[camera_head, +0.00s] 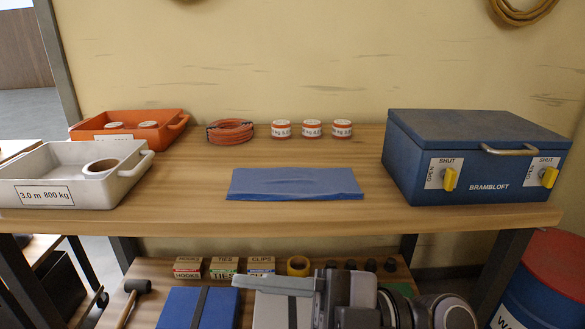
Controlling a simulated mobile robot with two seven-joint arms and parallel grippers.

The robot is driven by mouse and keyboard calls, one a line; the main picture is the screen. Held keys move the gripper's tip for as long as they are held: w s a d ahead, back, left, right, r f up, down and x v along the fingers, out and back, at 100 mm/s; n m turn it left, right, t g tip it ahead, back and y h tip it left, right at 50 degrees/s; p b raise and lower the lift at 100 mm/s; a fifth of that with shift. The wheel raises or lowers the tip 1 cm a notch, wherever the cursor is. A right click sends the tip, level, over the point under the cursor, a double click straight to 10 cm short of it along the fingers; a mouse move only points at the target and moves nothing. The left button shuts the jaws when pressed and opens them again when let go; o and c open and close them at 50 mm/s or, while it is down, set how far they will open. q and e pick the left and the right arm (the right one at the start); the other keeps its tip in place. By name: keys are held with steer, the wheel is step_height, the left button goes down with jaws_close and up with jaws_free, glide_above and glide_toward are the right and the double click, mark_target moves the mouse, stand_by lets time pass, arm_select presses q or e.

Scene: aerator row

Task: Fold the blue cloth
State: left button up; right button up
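The blue cloth (295,182) lies flat on the wooden table (190,190), near the front edge and about midway along it. It is a wide, low rectangle with a slightly uneven front edge that shows some thickness; I cannot count its layers. My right gripper (275,285) comes in from the lower right, low in front of the table and below the cloth. It is apart from the cloth and points left. One grey finger shows side-on, so I cannot tell its opening. My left gripper is not in view.
A white tray (45,160) and an orange tray (160,124) stand at the left. An orange coil (230,131) and three small tins (312,129) sit behind the cloth. A blue toolbox (470,170) stands at the right. A lower shelf holds boxes. Table around the cloth is clear.

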steer(key=w+d+m+t+y, duration=0.2)
steer(key=w+d+m+t, duration=0.25)
steer(key=m+t, duration=0.35)
steer(key=w+d+f+m+t+h, duration=0.3)
steer(key=d+f+m+t+h, duration=0.25)
steer(key=f+m+h, duration=0.2)
steer(key=w+d+f+m+t+h, duration=0.4)
steer(key=d+f+m+t+h, duration=0.1)
steer(key=f+m+t+h, duration=0.3)
steer(key=s+d+f+m+g+h, duration=0.1)
steer(key=s+d+f+g+h, duration=0.2)
steer(key=f, duration=0.4)
steer(key=s+d+f+g+p, duration=0.1)
steer(key=s+d+f+g, duration=0.15)
steer(key=s+f, duration=0.35)
steer(key=s+d+f+m+g+h, duration=0.15)
steer(key=s+f+g, duration=0.25)
steer(key=f, duration=0.4)
step_height(320, 180, up, 9)
steer(key=d+n+p, duration=0.1)
steer(key=p, duration=1)
steer(key=shift+h, duration=0.3)
steer(key=shift+w+d+f, duration=0.1)
